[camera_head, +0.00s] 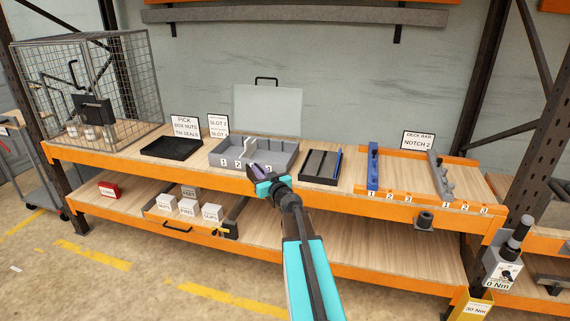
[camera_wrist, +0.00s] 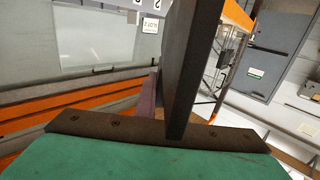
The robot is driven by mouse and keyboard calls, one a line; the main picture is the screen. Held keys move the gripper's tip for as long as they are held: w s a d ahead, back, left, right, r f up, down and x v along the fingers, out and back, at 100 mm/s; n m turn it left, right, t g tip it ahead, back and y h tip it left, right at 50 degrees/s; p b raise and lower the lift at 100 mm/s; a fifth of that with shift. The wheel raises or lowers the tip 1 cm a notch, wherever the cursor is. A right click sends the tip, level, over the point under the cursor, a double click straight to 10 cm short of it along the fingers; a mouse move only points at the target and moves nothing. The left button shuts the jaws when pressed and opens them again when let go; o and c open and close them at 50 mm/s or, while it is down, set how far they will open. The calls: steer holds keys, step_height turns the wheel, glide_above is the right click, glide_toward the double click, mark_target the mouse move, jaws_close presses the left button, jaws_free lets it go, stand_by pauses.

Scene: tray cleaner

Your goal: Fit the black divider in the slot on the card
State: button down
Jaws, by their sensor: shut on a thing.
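My gripper (camera_head: 259,174) is in front of the grey slotted tray (camera_head: 225,151), near its front right part, above the shelf's front edge. In the wrist view a dark flat piece, apparently the black divider (camera_wrist: 195,65), stands up from the jaws, and my gripper is shut on it. In the head view the divider is hard to make out against the gripper. The grey tray has front labels 1, 2 and 3, the last partly behind my gripper. A white divider (camera_head: 247,149) stands in it. The card (camera_head: 218,125) behind the tray has two slot lines, too small to read surely.
A black empty tray (camera_head: 172,147) lies left of the grey tray. A dark rack (camera_head: 319,166) with a blue strip lies right of it. A clear panel (camera_head: 268,109) with a handle stands behind. Blue (camera_head: 373,167) and grey (camera_head: 440,176) notched bars are further right.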

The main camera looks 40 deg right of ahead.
steer(key=a+f+n+y+b, duration=0.1)
steer(key=a+n+y, duration=0.15)
steer(key=a, duration=0.45)
steer(key=a+f+n+y, duration=0.1)
steer(key=a+f+y, duration=0.15)
steer(key=a, duration=0.45)
steer(key=s+a+f+n+g+y, duration=0.1)
steer(key=s+a+n+g+y, duration=0.1)
steer(key=a, duration=0.6)
steer(key=s+a+f+n+g+y+b, duration=0.1)
steer(key=s+a+n+g+y, duration=0.2)
steer(key=s+a+y, duration=0.3)
steer(key=s+a+f+n+g+y, duration=0.2)
steer(key=s+a+n+y, duration=0.2)
steer(key=a, duration=0.6)
steer(key=shift+s+y, duration=0.3)
steer(key=shift+s, duration=0.25)
steer(key=shift+d, duration=0.15)
